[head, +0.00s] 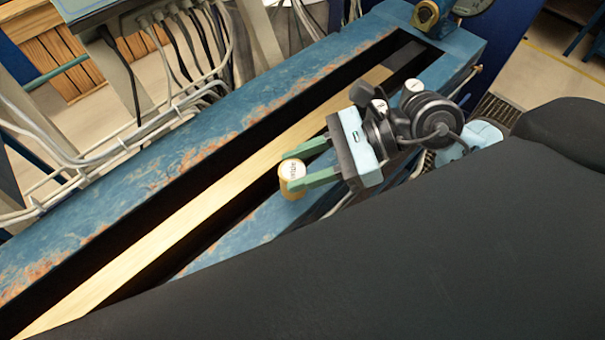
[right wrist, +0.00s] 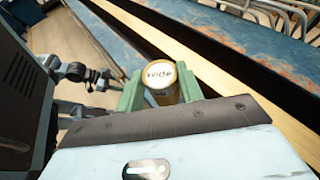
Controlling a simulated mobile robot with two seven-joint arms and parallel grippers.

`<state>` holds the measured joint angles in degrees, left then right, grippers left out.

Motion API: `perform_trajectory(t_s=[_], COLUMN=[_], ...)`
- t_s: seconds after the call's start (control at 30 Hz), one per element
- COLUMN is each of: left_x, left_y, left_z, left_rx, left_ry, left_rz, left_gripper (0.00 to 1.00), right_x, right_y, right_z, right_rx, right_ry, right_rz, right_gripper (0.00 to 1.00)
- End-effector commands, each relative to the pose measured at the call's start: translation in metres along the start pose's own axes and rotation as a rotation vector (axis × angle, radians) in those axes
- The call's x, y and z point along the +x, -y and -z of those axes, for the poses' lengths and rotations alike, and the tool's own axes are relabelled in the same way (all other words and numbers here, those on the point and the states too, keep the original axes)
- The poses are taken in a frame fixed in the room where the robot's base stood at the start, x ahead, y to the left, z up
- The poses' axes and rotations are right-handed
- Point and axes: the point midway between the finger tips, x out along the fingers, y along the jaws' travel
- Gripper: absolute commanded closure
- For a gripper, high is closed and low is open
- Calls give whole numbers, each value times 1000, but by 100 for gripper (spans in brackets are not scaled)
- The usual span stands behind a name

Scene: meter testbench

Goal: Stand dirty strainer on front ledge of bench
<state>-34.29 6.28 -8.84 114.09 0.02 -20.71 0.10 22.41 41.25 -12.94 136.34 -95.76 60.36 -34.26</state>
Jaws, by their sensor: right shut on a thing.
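The strainer is a small brass-coloured cylinder (head: 292,181) with a white top that carries dark lettering. In the right wrist view the strainer (right wrist: 161,82) sits upright between the green fingers. My right gripper (head: 305,165) is shut on it. In the head view it is over the blue front ledge (head: 262,222) of the bench, beside the dark slot. I cannot tell whether its base touches the ledge. My left gripper is not in view.
A pale wooden strip (head: 185,212) runs along the dark slot in the blue bench. The rear ledge (head: 150,183) is bare, worn blue paint. Cables (head: 190,90) hang at the left back. A brass fitting (head: 425,15) and a round gauge stand at the far end.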

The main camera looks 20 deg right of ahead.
Motion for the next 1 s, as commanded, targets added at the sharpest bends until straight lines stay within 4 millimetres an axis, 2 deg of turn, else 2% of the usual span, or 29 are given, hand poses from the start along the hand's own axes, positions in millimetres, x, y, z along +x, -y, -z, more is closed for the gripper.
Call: perform_trajectory(t_s=[0.27,0.53,0.97,1.0], left_x=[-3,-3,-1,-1], left_y=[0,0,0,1], left_z=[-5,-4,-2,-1], left_rx=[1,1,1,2], left_ry=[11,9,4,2], left_rz=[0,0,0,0], left_gripper=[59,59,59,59], right_x=[6,18,20,20], right_y=[1,1,1,1], right_z=[2,30,35,35], right_rx=[3,3,2,1], right_ry=[-1,0,-1,-1], right_rz=[-1,-1,-1,-1], right_gripper=[88,88,88,59])
